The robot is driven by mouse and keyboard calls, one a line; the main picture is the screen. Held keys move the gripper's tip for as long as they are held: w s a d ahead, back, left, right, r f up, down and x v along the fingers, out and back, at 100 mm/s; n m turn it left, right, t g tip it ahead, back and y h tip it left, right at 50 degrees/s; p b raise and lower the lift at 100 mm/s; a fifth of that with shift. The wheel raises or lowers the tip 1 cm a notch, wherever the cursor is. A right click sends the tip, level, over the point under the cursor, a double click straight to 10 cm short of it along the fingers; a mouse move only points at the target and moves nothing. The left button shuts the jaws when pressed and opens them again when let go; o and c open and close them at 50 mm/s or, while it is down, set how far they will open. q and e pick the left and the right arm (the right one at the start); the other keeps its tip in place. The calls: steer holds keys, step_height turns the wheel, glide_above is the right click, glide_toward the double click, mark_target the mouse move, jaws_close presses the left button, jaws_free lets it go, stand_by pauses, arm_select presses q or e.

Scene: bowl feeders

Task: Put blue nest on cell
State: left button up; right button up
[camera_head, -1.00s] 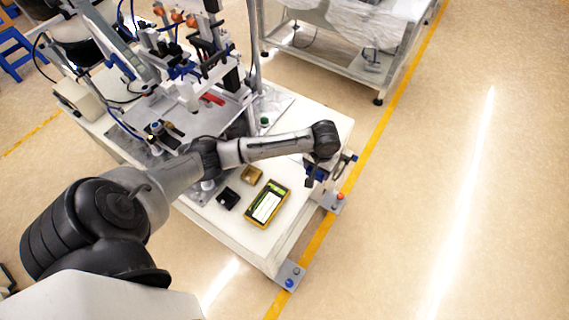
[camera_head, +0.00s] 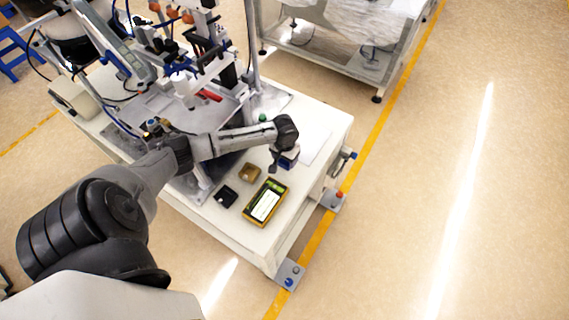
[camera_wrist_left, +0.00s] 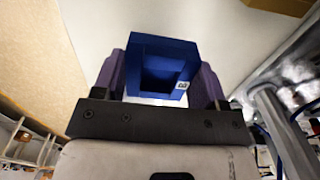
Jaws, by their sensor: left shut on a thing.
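The blue nest (camera_wrist_left: 165,48), a square block with a square hollow, sits between the two fingers of my left gripper (camera_wrist_left: 160,82) in the left wrist view. The fingers press on both its sides. In the head view my left gripper (camera_head: 283,160) is over the white tabletop, with part of the blue nest (camera_head: 291,155) showing beside it. The cell (camera_head: 165,103), a machine with a grey metal plate and upright tooling, stands to the left of the gripper. My forearm hides part of its near side. My right gripper is out of view.
A brown nest (camera_head: 250,172), a black nest (camera_head: 227,196) and a yellow-framed meter (camera_head: 266,203) lie on the white table (camera_head: 235,236), left of and below the gripper. A green button (camera_head: 263,117) stands behind my wrist.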

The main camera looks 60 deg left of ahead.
mark_target(285, 164)
arm_select(q)
steer(key=shift+f+b, duration=0.4)
steer(key=shift+f, duration=1.6)
steer(key=o, duration=1)
steer(key=shift+f, duration=0.15)
steer(key=shift+o, duration=0.2)
